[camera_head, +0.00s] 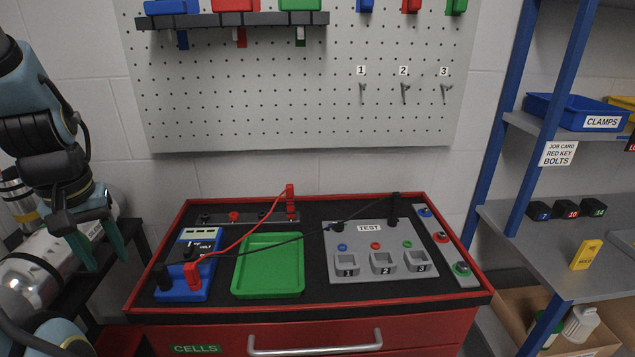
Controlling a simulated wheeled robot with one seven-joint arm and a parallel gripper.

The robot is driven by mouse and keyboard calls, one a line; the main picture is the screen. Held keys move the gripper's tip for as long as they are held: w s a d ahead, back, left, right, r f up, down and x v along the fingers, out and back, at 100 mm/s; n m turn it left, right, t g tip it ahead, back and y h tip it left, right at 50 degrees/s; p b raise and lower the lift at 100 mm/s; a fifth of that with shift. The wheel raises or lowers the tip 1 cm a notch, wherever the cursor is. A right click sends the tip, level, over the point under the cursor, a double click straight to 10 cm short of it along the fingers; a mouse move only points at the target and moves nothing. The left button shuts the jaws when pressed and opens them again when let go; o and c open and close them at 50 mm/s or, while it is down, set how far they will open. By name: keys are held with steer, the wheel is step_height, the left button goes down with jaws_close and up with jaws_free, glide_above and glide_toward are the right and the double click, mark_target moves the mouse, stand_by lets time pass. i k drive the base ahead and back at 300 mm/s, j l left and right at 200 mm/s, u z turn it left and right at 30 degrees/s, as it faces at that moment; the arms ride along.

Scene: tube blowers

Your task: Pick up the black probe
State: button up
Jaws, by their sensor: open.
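The black probe (393,208) stands upright near the back right of the cabinet top, at the rear edge of the grey TEST panel (395,250). A thin black lead runs from it leftward across the panel toward the blue meter (203,243). The red probe (290,199) stands upright further left, at the back, with a red lead to the meter. My gripper (100,254) hangs at the far left with its two teal fingers apart and pointing down. It is empty, left of the cabinet and well away from the black probe.
A green tray (268,265) lies empty between meter and TEST panel. A red rim (340,307) borders the cabinet top. A pegboard (250,110) with hooks and a bin rack rises behind. Shelves with a blue upright (545,140) stand at right.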

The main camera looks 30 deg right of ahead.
mark_target(396, 201)
steer(key=k+j+u, duration=0.1)
steer(key=k+u, duration=0.15)
steer(key=k, duration=0.4)
steer(key=l+u, duration=0.2)
steer(key=u, duration=0.25)
steer(key=k+l+u, duration=0.15)
steer(key=u, duration=0.25)
steer(key=k+l+u, duration=0.1)
steer(key=u, duration=0.35)
steer(key=k+l, duration=1.35)
steer(key=k, duration=0.15)
